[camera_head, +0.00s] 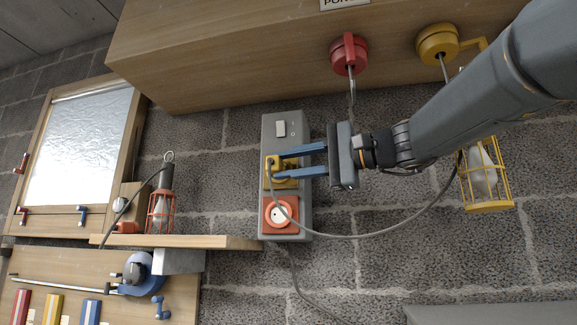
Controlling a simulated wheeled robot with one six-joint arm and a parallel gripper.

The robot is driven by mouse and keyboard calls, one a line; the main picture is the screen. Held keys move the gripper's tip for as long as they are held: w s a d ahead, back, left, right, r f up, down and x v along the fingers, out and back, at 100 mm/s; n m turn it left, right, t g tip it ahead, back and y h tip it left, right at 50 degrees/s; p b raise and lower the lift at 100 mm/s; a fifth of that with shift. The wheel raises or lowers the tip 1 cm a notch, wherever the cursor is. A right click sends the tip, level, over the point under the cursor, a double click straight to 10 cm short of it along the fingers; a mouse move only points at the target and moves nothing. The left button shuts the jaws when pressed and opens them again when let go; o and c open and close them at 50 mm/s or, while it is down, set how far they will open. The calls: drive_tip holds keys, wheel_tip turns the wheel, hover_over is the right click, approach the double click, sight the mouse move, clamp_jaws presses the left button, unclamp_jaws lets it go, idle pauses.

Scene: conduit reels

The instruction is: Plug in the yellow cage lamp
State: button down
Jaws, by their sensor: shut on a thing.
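The yellow cage lamp (504,180) hangs on the right below a yellow reel (437,42), with a pale bulb inside its cage. Its grey cable (385,228) loops down and left to the wall panel. My gripper (275,164) comes in from the right with blue fingers shut on the yellow plug (284,172). The plug is at the yellow socket (269,183) on the grey socket panel (302,228). The fingers partly hide it, and I cannot tell how deep it sits. An orange socket (269,213) is below, empty.
A red cage lamp (161,212) stands on a wooden shelf (190,242) left of the panel. A framed window (80,145) is at left. The block wall below right is mostly clear.

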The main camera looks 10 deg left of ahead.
drive_tip(key=shift+w, duration=0.55)
drive_tip(key=c, duration=1.3)
unclamp_jaws()
drive_tip(key=shift+c, duration=0.2)
drive_tip(key=shift+s, duration=0.55)
drive_tip(key=shift+r+p, duration=0.15)
drive_tip(key=shift+p, duration=0.7)
drive_tip(key=shift+p, duration=0.35)
